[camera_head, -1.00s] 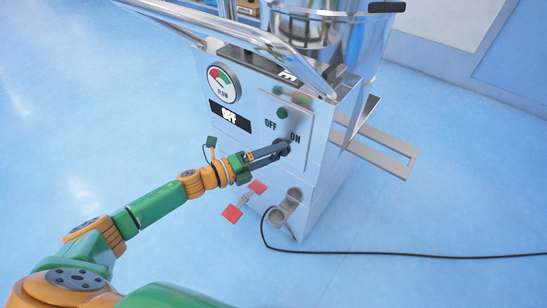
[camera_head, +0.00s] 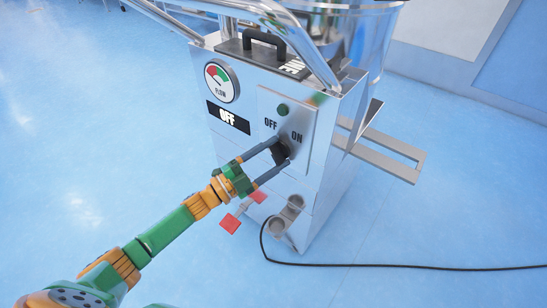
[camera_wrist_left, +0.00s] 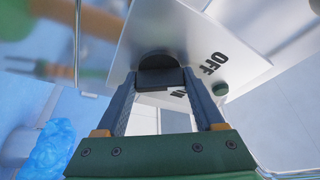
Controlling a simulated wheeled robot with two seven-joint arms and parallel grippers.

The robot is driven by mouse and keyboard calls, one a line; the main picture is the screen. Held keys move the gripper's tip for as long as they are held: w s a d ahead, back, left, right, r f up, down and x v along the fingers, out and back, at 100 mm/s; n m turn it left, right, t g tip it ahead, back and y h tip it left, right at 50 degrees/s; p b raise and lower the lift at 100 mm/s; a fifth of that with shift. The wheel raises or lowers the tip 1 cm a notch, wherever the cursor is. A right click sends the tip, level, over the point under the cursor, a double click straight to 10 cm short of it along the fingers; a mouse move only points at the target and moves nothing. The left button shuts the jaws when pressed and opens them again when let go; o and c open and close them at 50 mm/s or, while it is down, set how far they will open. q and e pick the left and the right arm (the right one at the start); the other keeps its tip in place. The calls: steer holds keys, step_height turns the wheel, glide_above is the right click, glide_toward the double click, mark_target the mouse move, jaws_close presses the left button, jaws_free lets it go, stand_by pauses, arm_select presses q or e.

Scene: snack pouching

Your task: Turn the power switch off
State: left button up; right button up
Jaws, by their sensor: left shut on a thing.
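The black power switch knob (camera_head: 281,148) is on the silver switch plate (camera_head: 304,117), below the printed words OFF and ON. In the left wrist view the knob (camera_wrist_left: 158,72) sits between the fingertips, and OFF shows tilted on the plate. The fingers partly hide the knob, so its exact pointing direction is hard to tell.
A green button (camera_head: 282,109) is above the words. A flow gauge (camera_head: 222,81) is at the upper left of the machine. Red pedals (camera_head: 230,224) stick out low in front. A black cable (camera_head: 400,266) runs right over the clear blue floor.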

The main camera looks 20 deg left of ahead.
arm_select(q)
steer(key=shift+n+t, duration=0.7)
steer(key=shift+n, duration=0.8)
steer(key=o, duration=1.4)
steer(key=shift+v, duration=3.55)
